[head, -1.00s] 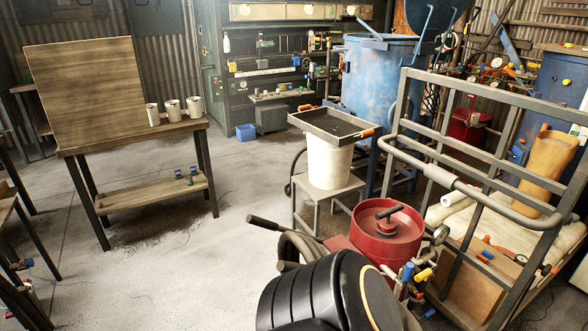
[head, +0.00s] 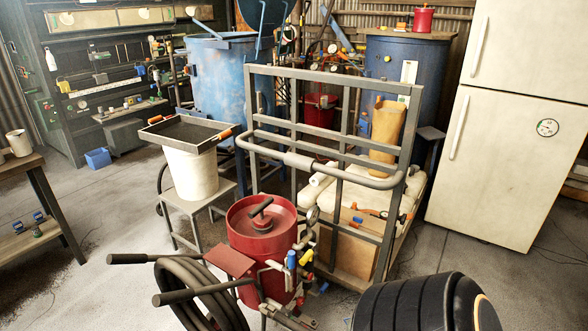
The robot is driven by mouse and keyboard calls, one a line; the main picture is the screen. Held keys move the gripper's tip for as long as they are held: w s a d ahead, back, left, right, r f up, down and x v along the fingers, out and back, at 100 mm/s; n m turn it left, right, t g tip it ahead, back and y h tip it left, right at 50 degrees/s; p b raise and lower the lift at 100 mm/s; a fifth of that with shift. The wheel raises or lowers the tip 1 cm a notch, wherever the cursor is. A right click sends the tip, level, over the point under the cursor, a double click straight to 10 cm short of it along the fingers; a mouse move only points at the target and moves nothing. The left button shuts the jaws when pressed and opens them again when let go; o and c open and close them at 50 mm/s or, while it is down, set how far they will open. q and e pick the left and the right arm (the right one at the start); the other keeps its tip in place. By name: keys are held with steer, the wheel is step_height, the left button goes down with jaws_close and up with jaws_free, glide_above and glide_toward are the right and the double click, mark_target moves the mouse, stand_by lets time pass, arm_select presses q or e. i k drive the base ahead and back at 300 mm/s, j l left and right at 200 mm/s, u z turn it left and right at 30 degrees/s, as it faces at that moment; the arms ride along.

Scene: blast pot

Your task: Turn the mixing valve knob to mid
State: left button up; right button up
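The red blast pot (head: 262,235) stands on the floor near the middle, with a black T-shaped handle (head: 261,208) on its lid. Small valves and pipe fittings cluster on its right side, including a blue handle (head: 291,260) and a yellow handle (head: 306,257). I cannot tell which of these is the mixing valve knob, or what position it is set to. A small gauge (head: 309,217) sits above the fittings. Neither of my grippers shows in the head view.
A grey metal cart (head: 318,162) with tall rails stands close behind and right of the pot. Coiled hose (head: 197,290) and two dark bar handles lie at the pot's left. A white bucket (head: 191,174) is on a stand behind. Open floor lies at left; a white fridge (head: 503,120) stands right.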

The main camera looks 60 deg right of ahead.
mark_target(300, 300)
steer(key=z, duration=1.5)
steer(key=k, duration=0.1)
steer(key=k+j+u, duration=0.1)
steer(key=k+u, duration=0.25)
steer(key=k, duration=0.2)
steer(key=u, duration=1.45)
steer(key=l, duration=0.7)
steer(key=k+l, duration=0.1)
steer(key=l, duration=0.6)
steer(key=k+l+u, duration=0.1)
steer(key=l, duration=1.35)
steer(key=k+u, duration=0.05)
